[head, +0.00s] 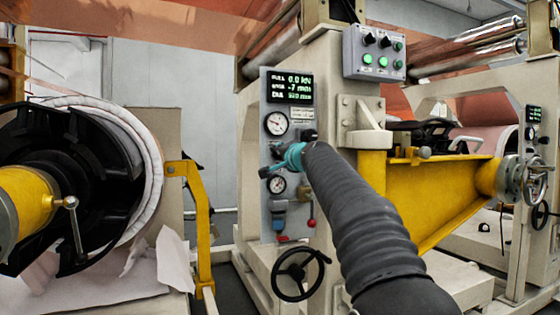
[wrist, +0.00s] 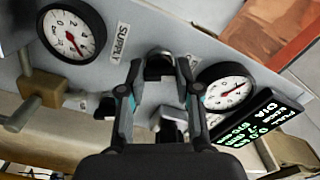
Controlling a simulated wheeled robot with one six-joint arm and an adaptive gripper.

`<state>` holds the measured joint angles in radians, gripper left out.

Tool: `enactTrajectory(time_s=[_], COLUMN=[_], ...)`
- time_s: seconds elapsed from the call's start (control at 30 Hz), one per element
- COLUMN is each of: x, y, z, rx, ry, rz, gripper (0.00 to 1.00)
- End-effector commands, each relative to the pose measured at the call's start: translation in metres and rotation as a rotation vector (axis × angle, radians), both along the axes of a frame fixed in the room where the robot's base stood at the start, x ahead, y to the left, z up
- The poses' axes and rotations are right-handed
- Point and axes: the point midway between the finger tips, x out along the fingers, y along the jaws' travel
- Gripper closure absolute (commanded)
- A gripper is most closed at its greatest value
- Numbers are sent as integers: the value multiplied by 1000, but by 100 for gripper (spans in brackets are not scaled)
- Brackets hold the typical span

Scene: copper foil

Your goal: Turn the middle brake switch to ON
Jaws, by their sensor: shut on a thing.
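My gripper (head: 288,157), with dark fingers and teal parts, is at the grey control panel (head: 267,227), between its upper and lower gauges in the head view. In the wrist view, my gripper (wrist: 158,76) has one finger on each side of a black switch knob (wrist: 160,64) and is shut on it. Another dark knob (wrist: 106,107) sits to its left, and a dark part (wrist: 170,130) shows partly between the fingers lower down. The ON marking and the knob's pointer cannot be read. My gripper hides the switches in the head view.
The upper gauge (head: 276,123), lower gauge (head: 277,185) and green-lettered display (head: 290,87) are on the panel. A brass valve handle (wrist: 38,92) is beside a gauge (wrist: 72,33). A red-knobbed lever (head: 311,222) and a handwheel (head: 301,274) are lower down. A yellow beam (head: 440,205) lies right.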

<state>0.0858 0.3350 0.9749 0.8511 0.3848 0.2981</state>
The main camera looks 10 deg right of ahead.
Motion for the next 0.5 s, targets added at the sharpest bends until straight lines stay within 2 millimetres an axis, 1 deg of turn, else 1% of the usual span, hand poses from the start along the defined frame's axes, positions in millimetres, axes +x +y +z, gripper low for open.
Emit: enactTrajectory(time_s=[0.2,0.5], x=[0,0], y=[0,0], z=[-1,0], rx=[-60,-81], ry=[-11,-15], rz=[0,0], gripper=[100,100])
